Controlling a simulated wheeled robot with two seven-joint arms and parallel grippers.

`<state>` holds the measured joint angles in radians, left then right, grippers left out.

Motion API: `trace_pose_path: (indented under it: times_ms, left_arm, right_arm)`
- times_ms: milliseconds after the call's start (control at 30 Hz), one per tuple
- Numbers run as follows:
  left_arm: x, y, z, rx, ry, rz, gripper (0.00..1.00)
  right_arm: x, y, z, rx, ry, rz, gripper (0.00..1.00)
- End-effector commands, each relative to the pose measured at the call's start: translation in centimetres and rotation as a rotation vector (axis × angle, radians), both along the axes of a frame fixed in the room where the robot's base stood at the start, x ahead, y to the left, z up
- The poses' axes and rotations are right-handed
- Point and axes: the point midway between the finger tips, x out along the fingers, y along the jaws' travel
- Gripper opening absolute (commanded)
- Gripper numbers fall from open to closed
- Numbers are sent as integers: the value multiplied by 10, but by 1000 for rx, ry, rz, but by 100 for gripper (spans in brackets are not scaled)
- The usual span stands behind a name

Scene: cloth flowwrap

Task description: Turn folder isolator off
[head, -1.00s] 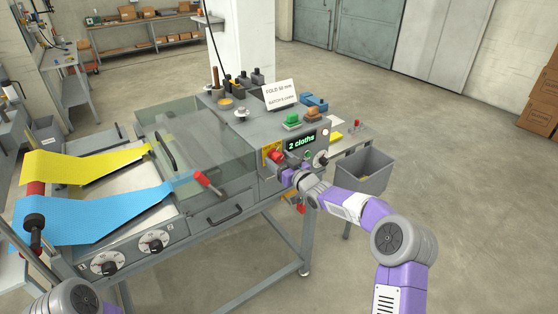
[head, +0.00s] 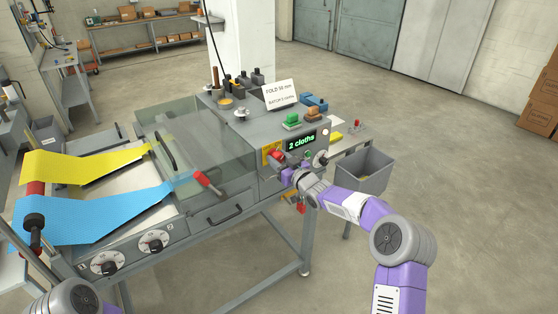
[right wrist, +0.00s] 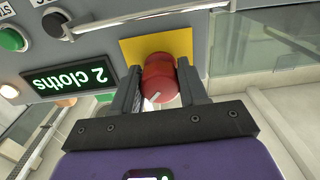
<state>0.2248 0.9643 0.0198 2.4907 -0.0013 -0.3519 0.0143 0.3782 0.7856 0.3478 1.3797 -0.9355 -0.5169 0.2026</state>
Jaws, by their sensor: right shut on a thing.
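The folder isolator is a red rotary knob (right wrist: 160,78) on a yellow plate (right wrist: 150,46) on the machine's front panel. A pale pointer mark shows on the knob, slanted in the right wrist view. In the head view the right gripper (head: 287,172) partly hides the panel there. Only a piece of my left arm shows at the bottom left; its gripper is out of view.
A green "2 cloths" display (right wrist: 72,78) is beside the knob. A bar and several buttons are on the same panel. A red-handled lever (head: 208,183) sticks out left of my gripper. A grey bin (head: 365,170) stands to the right. Yellow and blue cloth (head: 95,215) feed in at left.

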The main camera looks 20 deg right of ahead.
Motion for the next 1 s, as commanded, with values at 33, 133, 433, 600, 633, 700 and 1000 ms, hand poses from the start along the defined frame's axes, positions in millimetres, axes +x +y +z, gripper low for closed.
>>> trace_pose_path:
  times_ms: [33,133,433,600,633,700,1000]
  left_arm:
    - [0,0,-2,0,0,0,43]
    - [0,0,-4,0,0,0,43]
    - [0,0,-24,0,0,0,43]
    - [0,0,-39,0,0,0,43]
    - [0,0,-41,0,0,0,43]
    - [0,0,-46,0,0,0,43]
    - [0,0,-66,0,0,0,43]
  right_arm:
    - [0,0,-4,-10,2,1,13]
    - [0,0,-4,-30,-5,1,13]
    - [0,0,-7,-196,-64,1,13]
    - [0,-1,-7,-344,-116,1,13]
    - [0,-1,-8,-372,-125,1,13]
    - [0,-2,-8,-435,-147,1,13]
    - [1,-3,-7,-704,-244,1,12]
